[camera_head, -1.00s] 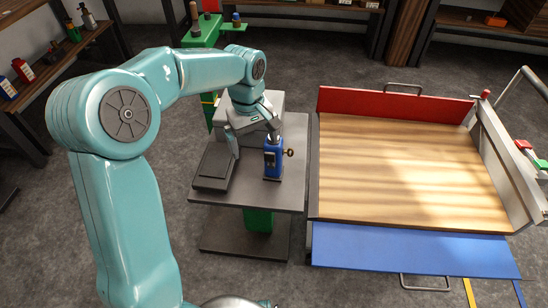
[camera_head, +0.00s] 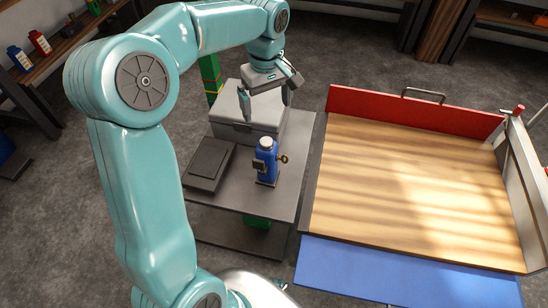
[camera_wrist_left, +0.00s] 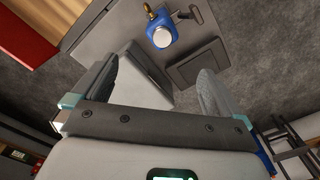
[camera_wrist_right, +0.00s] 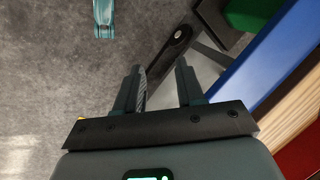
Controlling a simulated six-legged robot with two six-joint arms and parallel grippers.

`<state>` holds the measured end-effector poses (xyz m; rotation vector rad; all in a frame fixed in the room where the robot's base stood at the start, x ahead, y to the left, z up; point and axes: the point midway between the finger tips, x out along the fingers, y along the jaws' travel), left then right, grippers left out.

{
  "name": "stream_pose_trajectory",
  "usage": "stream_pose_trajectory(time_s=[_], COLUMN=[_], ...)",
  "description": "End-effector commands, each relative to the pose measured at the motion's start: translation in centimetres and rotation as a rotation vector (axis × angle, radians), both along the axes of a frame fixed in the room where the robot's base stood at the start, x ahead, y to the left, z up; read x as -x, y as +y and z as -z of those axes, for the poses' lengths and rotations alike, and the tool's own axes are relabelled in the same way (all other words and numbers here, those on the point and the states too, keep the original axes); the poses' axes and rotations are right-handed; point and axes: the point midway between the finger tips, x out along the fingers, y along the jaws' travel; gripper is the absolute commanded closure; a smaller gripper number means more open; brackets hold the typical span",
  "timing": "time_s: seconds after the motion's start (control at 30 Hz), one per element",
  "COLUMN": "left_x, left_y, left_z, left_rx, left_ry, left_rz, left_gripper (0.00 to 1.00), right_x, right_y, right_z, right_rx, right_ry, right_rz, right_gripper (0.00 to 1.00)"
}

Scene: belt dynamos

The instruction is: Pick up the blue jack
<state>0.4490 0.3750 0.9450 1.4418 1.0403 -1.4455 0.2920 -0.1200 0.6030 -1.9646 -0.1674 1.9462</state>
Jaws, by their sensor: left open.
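The blue jack (camera_head: 266,162) stands upright on the grey table, with a white round top and a brass knob on its right side. In the left wrist view the jack (camera_wrist_left: 161,29) shows beyond the fingers, near the top. My left gripper (camera_head: 267,106) is open and empty, above and behind the jack, over the grey box. Its two fingers also show in the left wrist view (camera_wrist_left: 155,85), wide apart. My right gripper (camera_wrist_right: 157,75) shows only in its own wrist view, above the floor; its fingers stand apart with nothing seen between them.
A grey box (camera_head: 232,122) stands behind the jack, and a flat dark block (camera_head: 208,165) lies to its left. The grey table (camera_head: 289,170) has bare surface right of the jack. A wooden bed (camera_head: 410,190) with a red back flap and a blue front flap lies to the right.

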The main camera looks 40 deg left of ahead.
Motion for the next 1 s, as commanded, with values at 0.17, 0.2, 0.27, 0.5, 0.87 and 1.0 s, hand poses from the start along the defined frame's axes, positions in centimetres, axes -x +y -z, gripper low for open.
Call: stream_pose_trajectory(time_s=[0.17,0.2,0.27,0.5,0.87,1.0], left_x=[0.7,0.8,0.9,1.0,0.6,0.5], left_y=[0.1,0.1,0.1,-0.1,-0.1,-0.1], left_z=[2.8,3.8,5.2,9.9,14.0,15.8], left_rx=[0.001,0.001,0.001,0.0,0.002,0.0], left_ry=[0.004,0.006,0.004,0.002,0.004,0.002], left_rz=[-0.002,-0.002,-0.002,-0.002,-0.001,-0.001], left_gripper=[0.0,0.0,0.0,0.0,0.0,0.0], right_x=[0.0,0.0,0.0,0.0,0.0,0.0], right_y=[0.0,0.0,0.0,0.0,0.0,0.0], right_z=[0.6,0.8,1.0,1.5,1.8,1.9], right_rx=[0.0,0.0,0.0,0.0,0.0,0.0], right_ry=[0.0,0.0,0.0,0.0,0.0,0.0], right_rz=[0.0,0.0,0.0,0.0,0.0,0.0], right_gripper=[0.62,0.62,0.62,0.62,0.62,0.62])
